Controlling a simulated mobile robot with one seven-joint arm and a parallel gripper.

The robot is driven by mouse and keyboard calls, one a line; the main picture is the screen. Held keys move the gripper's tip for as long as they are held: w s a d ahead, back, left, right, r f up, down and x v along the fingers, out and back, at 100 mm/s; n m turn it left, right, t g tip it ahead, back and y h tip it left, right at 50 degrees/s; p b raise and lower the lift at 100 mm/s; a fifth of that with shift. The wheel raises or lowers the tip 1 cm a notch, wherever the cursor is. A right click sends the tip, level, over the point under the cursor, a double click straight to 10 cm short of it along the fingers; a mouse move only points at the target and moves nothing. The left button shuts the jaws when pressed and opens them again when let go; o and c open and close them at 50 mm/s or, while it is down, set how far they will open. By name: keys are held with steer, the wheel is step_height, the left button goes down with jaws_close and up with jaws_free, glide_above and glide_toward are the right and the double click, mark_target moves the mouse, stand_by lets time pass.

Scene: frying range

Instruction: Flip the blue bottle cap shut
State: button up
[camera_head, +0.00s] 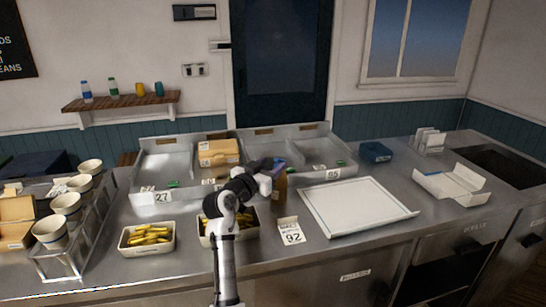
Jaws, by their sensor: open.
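A brownish bottle (281,191) stands on the steel counter near the middle, in front of the back trays. A small bluish-purple part shows at its top, which looks like the blue cap (279,164); it is too small to tell how far it is open. My gripper (273,174) is open at the upper left side of the bottle, close to the cap. I cannot tell whether it touches the bottle. My dark wrist hides part of the counter and tray to the left of the bottle.
Two pale bins with yellow pieces (148,239) stand in front, one partly behind my arm. A card marked 92 (291,231) and a white tray (409,212) lie to the right. A cup rack (64,262) stands left. Bare counter lies around the white tray.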

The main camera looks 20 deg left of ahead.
mark_target(279, 161)
steer(key=shift+w+d, duration=0.2)
steer(key=shift+w, duration=0.9)
steer(key=c, duration=1)
